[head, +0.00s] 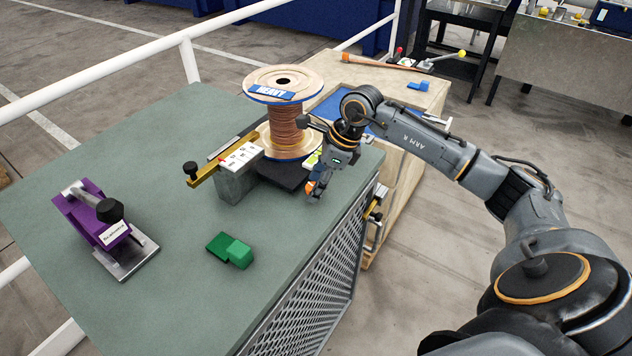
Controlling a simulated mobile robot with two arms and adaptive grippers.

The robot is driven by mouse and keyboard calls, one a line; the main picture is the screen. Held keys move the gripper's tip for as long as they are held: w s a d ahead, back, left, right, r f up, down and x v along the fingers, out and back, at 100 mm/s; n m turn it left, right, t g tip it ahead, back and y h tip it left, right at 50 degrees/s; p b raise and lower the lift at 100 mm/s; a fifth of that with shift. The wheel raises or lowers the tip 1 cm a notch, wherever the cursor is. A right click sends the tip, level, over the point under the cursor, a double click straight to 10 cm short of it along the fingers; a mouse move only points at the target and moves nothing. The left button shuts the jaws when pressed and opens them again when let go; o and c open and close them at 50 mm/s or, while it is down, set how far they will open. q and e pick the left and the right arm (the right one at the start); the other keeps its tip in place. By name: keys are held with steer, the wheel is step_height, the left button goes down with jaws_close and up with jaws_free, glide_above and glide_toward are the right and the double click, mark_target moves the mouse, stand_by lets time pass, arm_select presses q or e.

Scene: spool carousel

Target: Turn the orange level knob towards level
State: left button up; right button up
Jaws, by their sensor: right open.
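My right gripper (316,193) points down at the right side of the spool stand, over the bench's right edge. It is open. A small orange patch (311,187) shows at its fingertips, likely the orange level knob. Most of it is hidden, and I cannot tell whether the fingers touch it. A wooden spool (287,127) of copper-coloured wire, marked HEAVY, stands upright just behind and left of the gripper on a dark base (283,174). A brass bar (222,164) with a black knob and a white label plate runs left from the stand. My left gripper is not in view.
A purple device (92,217) with a black knob stands on the green bench top (165,180) at left. Green blocks (231,249) lie near the front. A wooden bench (398,78) stands behind. White railings (110,55) border the left.

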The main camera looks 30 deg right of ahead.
steer(key=v, duration=1.2)
steer(key=shift+f, duration=0.15)
